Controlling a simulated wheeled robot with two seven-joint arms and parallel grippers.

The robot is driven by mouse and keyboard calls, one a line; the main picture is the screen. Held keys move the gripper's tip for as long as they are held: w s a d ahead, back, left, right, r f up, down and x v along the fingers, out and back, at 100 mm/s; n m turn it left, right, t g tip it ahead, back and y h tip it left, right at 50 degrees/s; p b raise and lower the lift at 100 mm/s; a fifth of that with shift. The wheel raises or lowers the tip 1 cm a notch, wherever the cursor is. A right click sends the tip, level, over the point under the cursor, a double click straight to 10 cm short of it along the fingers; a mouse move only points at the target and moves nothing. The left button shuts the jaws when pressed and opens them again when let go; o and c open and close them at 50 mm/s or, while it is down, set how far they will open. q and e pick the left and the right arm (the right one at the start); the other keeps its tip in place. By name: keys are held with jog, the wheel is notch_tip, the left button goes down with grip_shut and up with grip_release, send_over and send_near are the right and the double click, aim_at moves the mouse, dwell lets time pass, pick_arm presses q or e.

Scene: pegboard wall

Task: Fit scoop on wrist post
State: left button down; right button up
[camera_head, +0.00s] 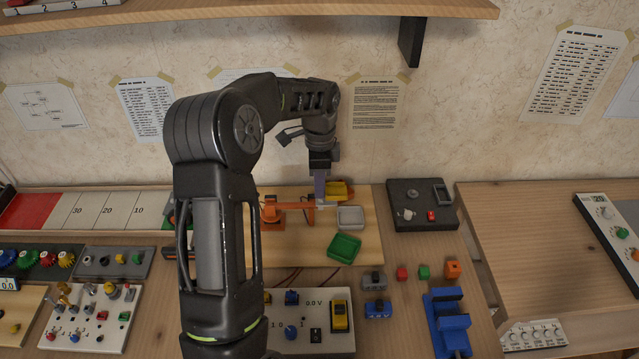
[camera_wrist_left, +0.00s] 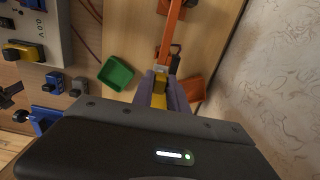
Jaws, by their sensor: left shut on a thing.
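My left gripper (camera_head: 319,203) points down over a wooden board, and its fingers also show in the left wrist view (camera_wrist_left: 161,92). It is shut on a yellow piece (camera_wrist_left: 159,90); whether this is the scoop is hard to tell. A small orange model arm (camera_head: 285,209) stands on the board, its bar reaching to the fingers; the orange bar also shows in the left wrist view (camera_wrist_left: 170,32). Fingers and yellow piece hide the bar's end, so I cannot tell whether they touch or where the wrist post is. My right gripper is not in view.
A dark panel (camera_head: 421,204) stands further right. Blue blocks and a control panel (camera_head: 318,338) are in front. Bare wood (camera_head: 540,240) is free at right.

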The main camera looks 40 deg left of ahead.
pick_arm(q)
jog(key=shift+f, duration=0.35)
jog(key=shift+f+b, duration=0.3)
jog(key=shift+b, duration=0.05)
jog(key=shift+f+b, duration=0.35)
jog(key=shift+f, duration=0.45)
dwell(1.6)
jog(key=c, duration=1.2)
grip_release()
jog(key=shift+c, duration=0.2)
jog(key=shift+o, duration=0.6)
jog(key=shift+o, duration=1.4)
jog(key=shift+r, duration=0.15)
